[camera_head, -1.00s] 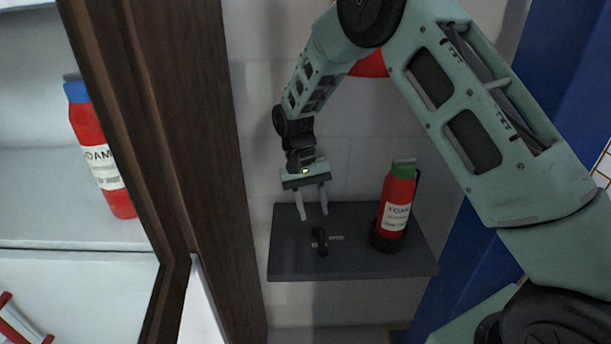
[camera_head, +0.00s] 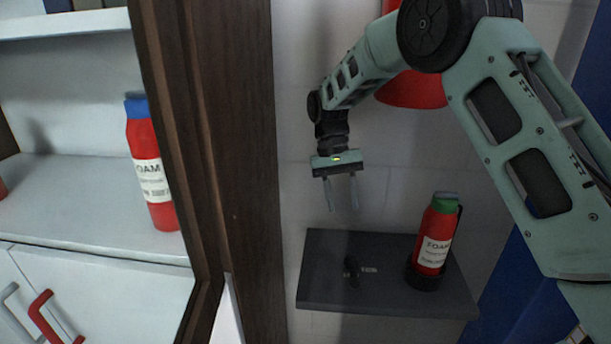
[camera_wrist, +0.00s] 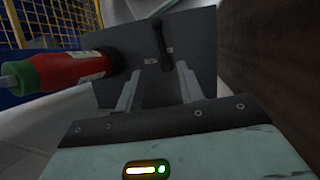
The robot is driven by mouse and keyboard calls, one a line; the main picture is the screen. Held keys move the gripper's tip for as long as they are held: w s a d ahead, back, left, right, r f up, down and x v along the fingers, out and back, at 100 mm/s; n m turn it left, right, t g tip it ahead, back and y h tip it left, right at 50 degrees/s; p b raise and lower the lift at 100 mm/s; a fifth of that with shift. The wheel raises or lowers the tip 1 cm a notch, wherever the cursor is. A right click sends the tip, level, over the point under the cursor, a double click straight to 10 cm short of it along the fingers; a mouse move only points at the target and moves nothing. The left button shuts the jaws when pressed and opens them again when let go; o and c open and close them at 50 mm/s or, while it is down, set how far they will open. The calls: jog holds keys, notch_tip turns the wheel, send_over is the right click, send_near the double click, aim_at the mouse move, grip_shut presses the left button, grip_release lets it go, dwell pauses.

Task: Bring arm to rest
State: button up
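My gripper (camera_head: 342,192) hangs above a dark grey wall shelf (camera_head: 390,298), fingers pointing down, apart and empty. In the wrist view my gripper (camera_wrist: 157,88) shows two parted fingers with nothing between them. A small black handle-like piece (camera_head: 352,271) stands on the shelf below the gripper; it also shows in the wrist view (camera_wrist: 162,45). A red extinguisher with a green top (camera_head: 436,238), labelled FOAM, stands upright in a dark holder at the shelf's right side. It shows at the left of the wrist view (camera_wrist: 70,70).
A brown wooden frame (camera_head: 225,150) stands left of the gripper. Behind it a white cabinet shelf (camera_head: 90,200) holds a red FOAM extinguisher with a blue top (camera_head: 150,170). A red rounded object (camera_head: 415,90) is on the wall behind my arm. A yellow mesh fence (camera_wrist: 60,20) shows in the wrist view.

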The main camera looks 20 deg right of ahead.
jog(key=s+a+r+n+t+y, duration=0.1)
jog(key=s+a+r+n, duration=0.2)
jog(key=s+a, duration=0.4)
jog(key=s+a+r+n+t, duration=0.1)
jog(key=s+a+r+n, duration=0.2)
jog(key=s, duration=0.5)
jog(key=s+f+n+t, duration=0.1)
jog(key=s+n, duration=0.1)
jog(key=s, duration=0.6)
jog(key=s+a+f+n+t, duration=0.1)
jog(key=s+n+t, duration=0.1)
jog(key=s, duration=0.7)
jog(key=shift+f+n, duration=0.15)
jog(key=shift+n, duration=0.65)
jog(key=shift+s+a, duration=0.1)
